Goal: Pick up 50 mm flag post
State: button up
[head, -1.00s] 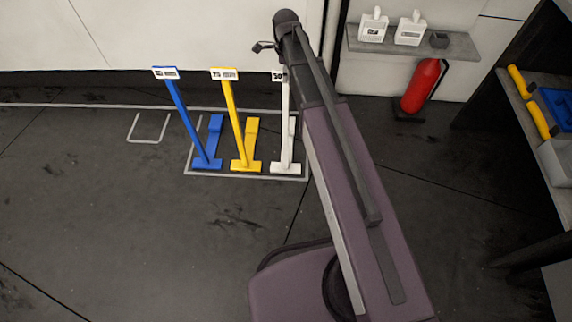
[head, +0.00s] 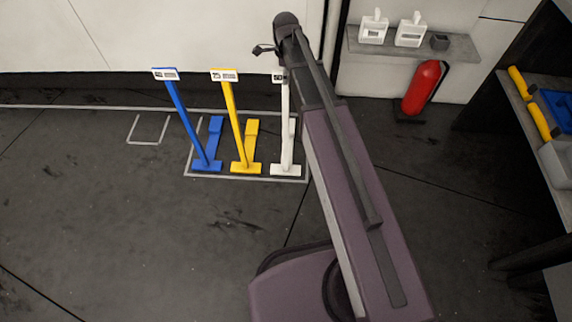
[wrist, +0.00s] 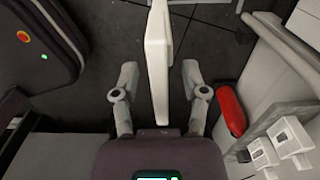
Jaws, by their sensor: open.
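The white flag post (head: 286,130) stands upright on its white foot at the right end of a row of three posts. Its small label plate (head: 278,76) is at the top, partly hidden by my arm. In the wrist view the white post (wrist: 158,45) lies between the two fingers of my gripper (wrist: 160,78). The fingers are open, with a visible gap on each side, so neither appears to touch it. In the head view my gripper (head: 263,49) shows only in part above the label.
A yellow post (head: 235,120) and a blue post (head: 188,120) stand left of the white one, inside a floor outline. A red extinguisher (head: 421,87) stands below a wall shelf (head: 460,48). The floor at the left is clear.

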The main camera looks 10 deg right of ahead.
jog(key=shift+f, duration=0.2)
dwell(0.3)
jog(key=shift+c, duration=0.2)
grip_shut()
